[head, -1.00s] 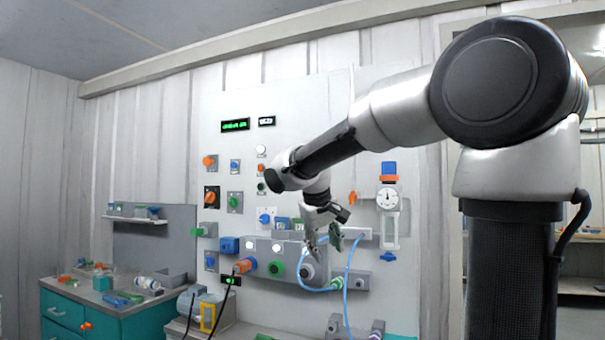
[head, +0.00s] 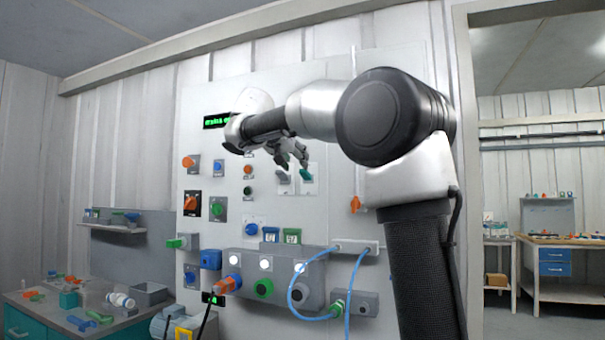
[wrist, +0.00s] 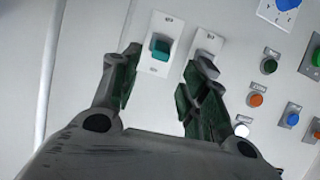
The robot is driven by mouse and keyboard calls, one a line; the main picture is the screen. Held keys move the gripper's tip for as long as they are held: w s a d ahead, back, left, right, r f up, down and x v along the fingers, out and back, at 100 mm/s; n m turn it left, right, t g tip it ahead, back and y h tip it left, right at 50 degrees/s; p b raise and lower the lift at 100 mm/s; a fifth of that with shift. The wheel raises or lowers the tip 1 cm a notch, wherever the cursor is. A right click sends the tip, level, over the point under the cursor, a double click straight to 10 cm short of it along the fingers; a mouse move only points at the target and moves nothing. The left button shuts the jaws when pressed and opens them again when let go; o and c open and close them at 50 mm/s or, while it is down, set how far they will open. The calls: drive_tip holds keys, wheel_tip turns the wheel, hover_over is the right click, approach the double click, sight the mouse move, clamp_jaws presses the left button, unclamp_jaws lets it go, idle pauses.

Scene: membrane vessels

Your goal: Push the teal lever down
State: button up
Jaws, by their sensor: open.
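The teal lever (head: 307,174) sits on a white switch plate on the wall panel. In the wrist view, the teal lever (wrist: 160,47) shows on its plate, just beyond my fingertips. My gripper (head: 293,157) is open and empty, close to the panel and just above and left of the lever in the head view. In the wrist view, my gripper (wrist: 161,68) has one finger to the left of the teal lever and the other to its lower right. I cannot tell whether either finger touches the lever.
A grey lever (wrist: 207,67) on its own plate is beside the teal one, close to my right finger in the wrist view. Several buttons and knobs, such as an orange button (wrist: 256,100), are nearby. A blue hose (head: 350,290) hangs lower on the panel.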

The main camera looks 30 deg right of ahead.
sight(302, 170)
drive_tip(key=shift+w+d+f, duration=0.2)
drive_tip(key=shift+d, duration=0.1)
drive_tip(key=x, duration=0.7)
drive_tip(key=shift+f, duration=0.1)
clamp_jaws()
